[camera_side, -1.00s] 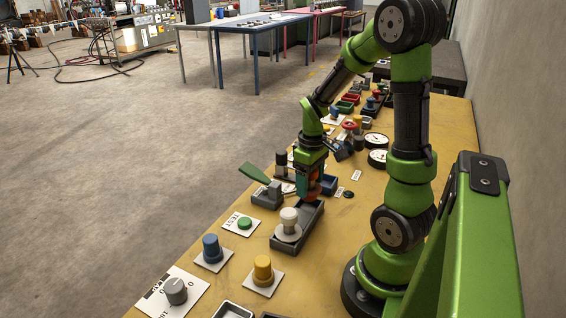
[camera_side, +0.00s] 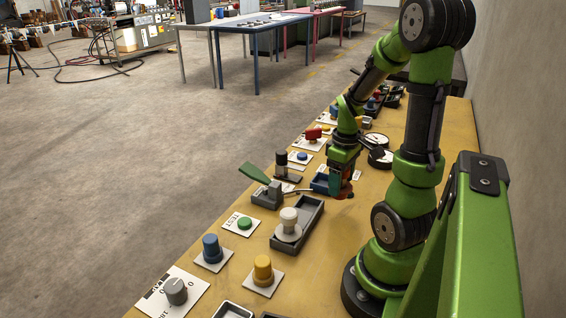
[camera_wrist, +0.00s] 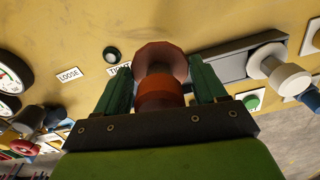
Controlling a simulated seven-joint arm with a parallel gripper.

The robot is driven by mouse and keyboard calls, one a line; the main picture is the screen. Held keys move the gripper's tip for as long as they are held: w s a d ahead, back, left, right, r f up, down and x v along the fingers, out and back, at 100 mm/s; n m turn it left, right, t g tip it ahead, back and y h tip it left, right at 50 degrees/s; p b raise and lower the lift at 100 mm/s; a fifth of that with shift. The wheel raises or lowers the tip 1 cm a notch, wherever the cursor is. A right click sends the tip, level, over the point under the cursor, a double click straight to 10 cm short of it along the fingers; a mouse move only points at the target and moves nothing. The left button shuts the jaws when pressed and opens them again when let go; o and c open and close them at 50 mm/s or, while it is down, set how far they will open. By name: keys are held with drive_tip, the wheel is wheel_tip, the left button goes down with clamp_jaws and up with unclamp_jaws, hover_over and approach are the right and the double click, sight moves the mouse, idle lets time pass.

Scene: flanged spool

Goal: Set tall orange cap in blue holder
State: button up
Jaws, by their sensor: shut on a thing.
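My gripper (camera_side: 342,180) is shut on the orange cap (camera_side: 347,189), whose orange-red side shows between the fingers in the side view. In the wrist view the cap (camera_wrist: 160,92) is a flanged spool, with a wide round flange facing away from my palm. The green fingers of my gripper (camera_wrist: 162,84) stand on both sides of it. The height of the cap above the bench is hard to tell.
A grey tray (camera_side: 311,211) holds a white spool (camera_side: 288,219) at its near end; its far end is empty. A grey block with a green lever (camera_side: 254,173) stands left. Gauges (camera_side: 377,140) lie behind. Blue (camera_side: 211,247) and yellow (camera_side: 263,267) knobs stand nearer.

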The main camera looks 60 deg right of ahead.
drive_tip(key=shift+w+d+f, duration=0.75)
drive_tip(key=shift+w+d, duration=0.45)
drive_tip(key=shift+d, duration=0.35)
drive_tip(key=shift+w+d+f, duration=0.75)
drive_tip(key=shift+w+d, duration=0.5)
drive_tip(key=shift+d, duration=0.25)
drive_tip(key=shift+w+d+f, duration=0.75)
drive_tip(key=shift+w+d, duration=0.45)
drive_tip(key=shift+d, duration=0.35)
drive_tip(key=shift+f, duration=0.35)
drive_tip(key=o, duration=1.4)
drive_tip(key=shift+o, duration=0.2)
